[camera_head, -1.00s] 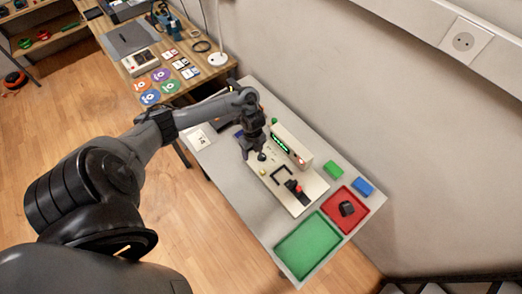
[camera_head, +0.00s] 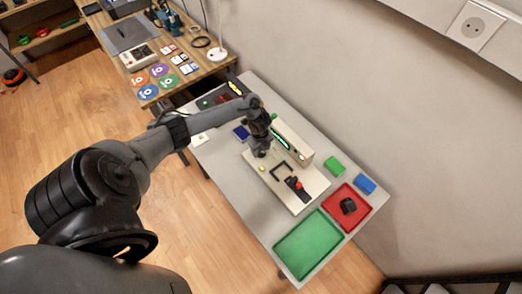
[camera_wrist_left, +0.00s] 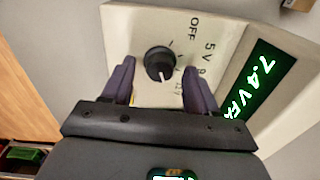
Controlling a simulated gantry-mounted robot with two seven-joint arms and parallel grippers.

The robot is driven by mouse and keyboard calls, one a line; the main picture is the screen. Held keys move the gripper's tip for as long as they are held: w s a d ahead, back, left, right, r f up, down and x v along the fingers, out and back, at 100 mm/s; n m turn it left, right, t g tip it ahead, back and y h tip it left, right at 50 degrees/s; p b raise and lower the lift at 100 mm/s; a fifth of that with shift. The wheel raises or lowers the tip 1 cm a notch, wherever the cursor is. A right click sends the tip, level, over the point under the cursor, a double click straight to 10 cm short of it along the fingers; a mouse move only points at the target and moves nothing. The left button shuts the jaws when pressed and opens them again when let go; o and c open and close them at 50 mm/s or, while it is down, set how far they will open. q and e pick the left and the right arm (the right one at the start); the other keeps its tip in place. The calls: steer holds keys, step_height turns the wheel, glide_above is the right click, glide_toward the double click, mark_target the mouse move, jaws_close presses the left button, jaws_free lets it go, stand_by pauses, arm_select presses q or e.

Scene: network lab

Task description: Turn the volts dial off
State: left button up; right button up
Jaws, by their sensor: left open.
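The volts dial (camera_wrist_left: 160,64) is a round black knob on a cream panel (camera_wrist_left: 150,20) in the left wrist view. Its white pointer mark faces the lower side, away from the printed OFF label (camera_wrist_left: 193,28); a 5V label (camera_wrist_left: 209,50) lies between. My left gripper (camera_wrist_left: 159,68) is open, with one purple finger on each side of the dial; whether they touch it I cannot tell. A green display (camera_wrist_left: 262,82) reads 7.4 V, with further letters partly cut off. In the head view my left gripper (camera_head: 260,153) stands over the panel and hides the dial. My right gripper is out of view.
On the table, a green tray (camera_head: 310,245) and a red tray (camera_head: 363,218) with a black object lie at the front right. Green (camera_head: 335,166) and blue (camera_head: 365,184) blocks lie behind them. A red-topped switch (camera_head: 298,186) and black bracket are on the panel.

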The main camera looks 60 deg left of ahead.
arm_select(q)
steer(key=shift+f, duration=0.4)
